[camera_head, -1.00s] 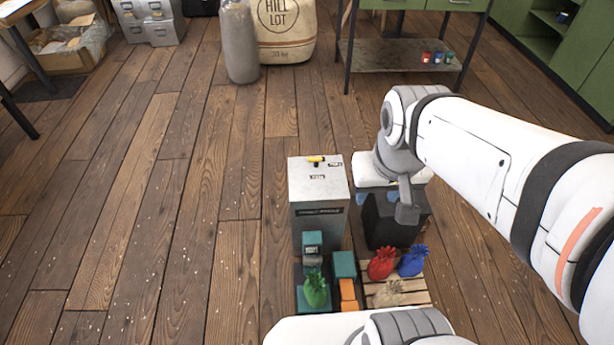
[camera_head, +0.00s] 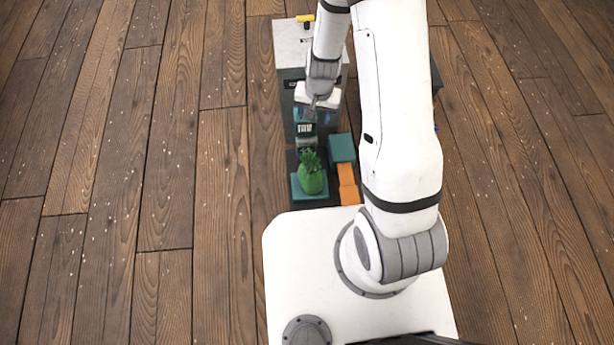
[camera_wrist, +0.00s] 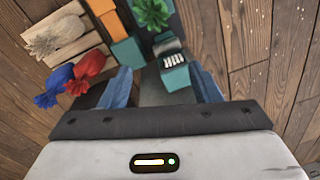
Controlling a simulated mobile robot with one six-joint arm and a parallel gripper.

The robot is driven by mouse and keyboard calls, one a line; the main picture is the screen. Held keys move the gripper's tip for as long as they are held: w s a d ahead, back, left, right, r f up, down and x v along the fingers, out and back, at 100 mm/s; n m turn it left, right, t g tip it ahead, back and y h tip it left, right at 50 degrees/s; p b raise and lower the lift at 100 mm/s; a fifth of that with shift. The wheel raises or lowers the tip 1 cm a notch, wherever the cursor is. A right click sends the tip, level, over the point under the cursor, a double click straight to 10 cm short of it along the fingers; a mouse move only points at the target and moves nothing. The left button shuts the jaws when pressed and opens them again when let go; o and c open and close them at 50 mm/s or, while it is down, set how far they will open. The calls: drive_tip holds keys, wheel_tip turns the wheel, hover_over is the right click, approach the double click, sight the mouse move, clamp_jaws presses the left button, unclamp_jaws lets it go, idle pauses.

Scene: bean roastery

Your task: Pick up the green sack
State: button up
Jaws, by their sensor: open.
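The green sack (camera_head: 311,180) stands on a teal block close to the front edge of my base. It also shows at the top edge of the wrist view (camera_wrist: 152,12), partly cut off. My gripper (camera_wrist: 163,85) is open, with its two blue fingers spread and nothing held between them. In the head view my gripper (camera_head: 317,98) is beyond the green sack, over the teal parts by the grey box, apart from the sack.
A grey box (camera_head: 294,45) stands behind the green sack. Teal (camera_head: 342,148) and orange (camera_head: 347,180) blocks are right of it. The wrist view shows red (camera_wrist: 90,63), blue (camera_wrist: 54,84) and tan (camera_wrist: 56,37) sacks at left. The wooden floor at left is clear.

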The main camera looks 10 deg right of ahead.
drive_tip(key=m+b, duration=0.1)
drive_tip(key=b, duration=0.4)
hover_over(311, 162)
drive_tip(key=shift+g+h, duration=0.3)
drive_tip(key=shift+h, duration=0.1)
drive_tip(key=f, duration=1.9)
drive_tip(key=shift+s+d+f, duration=0.2)
drive_tip(key=shift+s+f, duration=0.2)
wheel_tip(311, 162, down, 2)
drive_tip(key=shift+f+b, duration=0.1)
drive_tip(key=shift+b, duration=0.9)
drive_tip(key=f+b, duration=0.2)
drive_tip(key=f, duration=0.1)
drive_tip(key=f+b, duration=0.1)
drive_tip(key=f, duration=0.1)
drive_tip(key=shift+w+a+b, duration=0.25)
drive_tip(key=shift+w+b, duration=0.1)
drive_tip(key=shift+w, duration=0.05)
drive_tip(key=shift+c, duration=0.4)
clamp_jaws()
drive_tip(key=shift+r, duration=0.1)
